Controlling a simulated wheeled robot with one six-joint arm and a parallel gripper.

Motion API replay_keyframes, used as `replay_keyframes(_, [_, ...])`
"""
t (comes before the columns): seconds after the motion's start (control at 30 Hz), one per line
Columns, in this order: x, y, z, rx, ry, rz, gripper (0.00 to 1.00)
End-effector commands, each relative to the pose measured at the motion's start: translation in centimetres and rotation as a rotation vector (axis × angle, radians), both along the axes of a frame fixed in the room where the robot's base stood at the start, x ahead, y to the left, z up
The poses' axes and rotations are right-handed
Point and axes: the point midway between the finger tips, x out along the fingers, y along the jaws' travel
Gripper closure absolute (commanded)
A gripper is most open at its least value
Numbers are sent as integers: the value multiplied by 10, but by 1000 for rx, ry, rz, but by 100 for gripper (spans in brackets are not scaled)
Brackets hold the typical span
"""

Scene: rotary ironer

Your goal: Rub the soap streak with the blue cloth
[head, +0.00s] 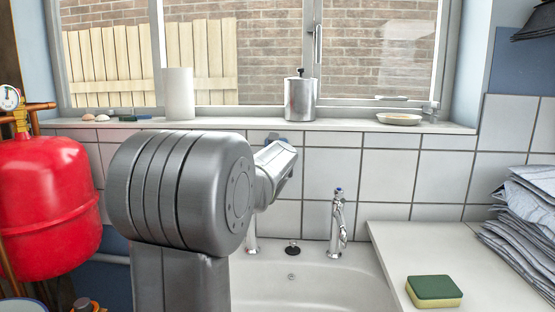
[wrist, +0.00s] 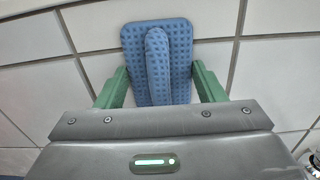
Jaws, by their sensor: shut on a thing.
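The blue cloth (wrist: 180,38) is a flat checked pad with a raised ridge down its middle. My gripper (wrist: 160,70) has its green fingers on either side of the ridge and is shut on it. The cloth lies against or just in front of the white wall tiles (wrist: 90,25); I cannot tell if it touches them. In the head view a bit of blue cloth (head: 277,137) shows just below the windowsill, with my arm hiding most of it. I cannot make out the soap streak in either view.
A white sink (head: 330,285) with a chrome tap (head: 338,220) lies below. A green and yellow sponge (head: 434,290) and folded grey cloths (head: 525,215) are on the right. The windowsill above holds a metal canister (head: 300,98) and a dish (head: 399,119). A red tank (head: 45,195) stands left.

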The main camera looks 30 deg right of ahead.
Motion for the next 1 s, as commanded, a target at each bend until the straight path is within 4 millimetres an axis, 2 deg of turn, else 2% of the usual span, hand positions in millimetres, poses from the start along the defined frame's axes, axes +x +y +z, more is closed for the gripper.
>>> replay_keyframes(0.5, [-44,25,-1,0,1,-3,55])
replay_keyframes(1.0, [-51,29,-1,1,1,-4,55])
